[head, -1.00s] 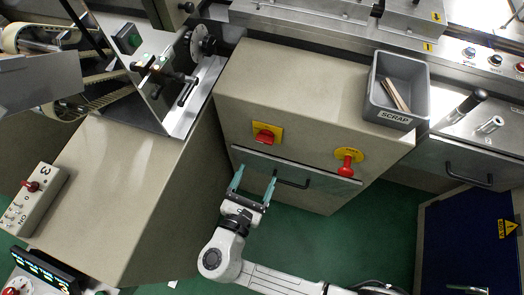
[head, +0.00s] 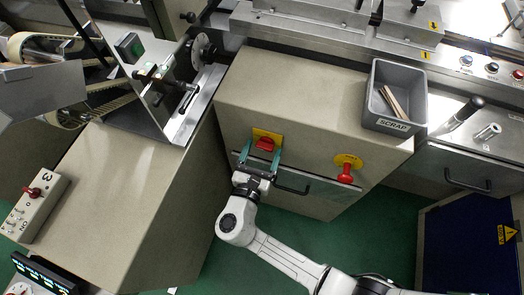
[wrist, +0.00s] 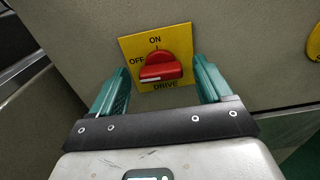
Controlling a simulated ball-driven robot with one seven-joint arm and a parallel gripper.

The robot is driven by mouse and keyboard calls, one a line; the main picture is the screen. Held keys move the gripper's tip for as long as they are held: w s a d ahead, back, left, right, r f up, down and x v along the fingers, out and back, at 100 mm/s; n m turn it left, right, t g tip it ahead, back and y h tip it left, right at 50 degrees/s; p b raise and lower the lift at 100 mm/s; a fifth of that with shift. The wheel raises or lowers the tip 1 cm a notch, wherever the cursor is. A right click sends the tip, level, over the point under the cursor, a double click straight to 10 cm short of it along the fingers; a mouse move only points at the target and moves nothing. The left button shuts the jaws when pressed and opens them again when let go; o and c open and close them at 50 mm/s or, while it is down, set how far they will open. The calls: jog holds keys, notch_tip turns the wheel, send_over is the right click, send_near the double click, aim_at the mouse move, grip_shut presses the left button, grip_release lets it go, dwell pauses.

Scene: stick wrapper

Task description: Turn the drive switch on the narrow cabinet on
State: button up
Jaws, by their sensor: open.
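The narrow cabinet (head: 300,108) is beige and stands in the middle of the head view. Its drive switch (head: 265,143) is a red knob on a yellow plate on the front face. In the wrist view the red knob (wrist: 160,68) lies sideways, its white mark at the left end by the word OFF. ON is printed at the top of the plate and DRIVE below the knob. My gripper (head: 260,155) is open, with its two teal fingers just in front of the switch. In the wrist view the fingers stand left and right of the knob, apart from it.
A second red switch (head: 346,172) on a yellow plate is to the right on the same cabinet. A drawer handle (head: 293,189) is below. A grey SCRAP bin (head: 395,95) sits on top at the right. A slanted beige machine housing (head: 130,190) is close on the left.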

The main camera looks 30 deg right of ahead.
jog(key=c, duration=1)
jog(key=shift+c, duration=0.2)
jog(key=shift+m, duration=0.3)
jog(key=m+b, duration=0.9)
jog(key=m, duration=0.2)
jog(key=m+b, duration=0.5)
jog(key=shift+s+d+f+m+b, duration=0.1)
jog(key=shift+d+f+m+b, duration=0.05)
jog(key=shift+f+m+b, duration=0.2)
jog(key=shift+r+m, duration=0.1)
jog(key=shift+m, duration=0.25)
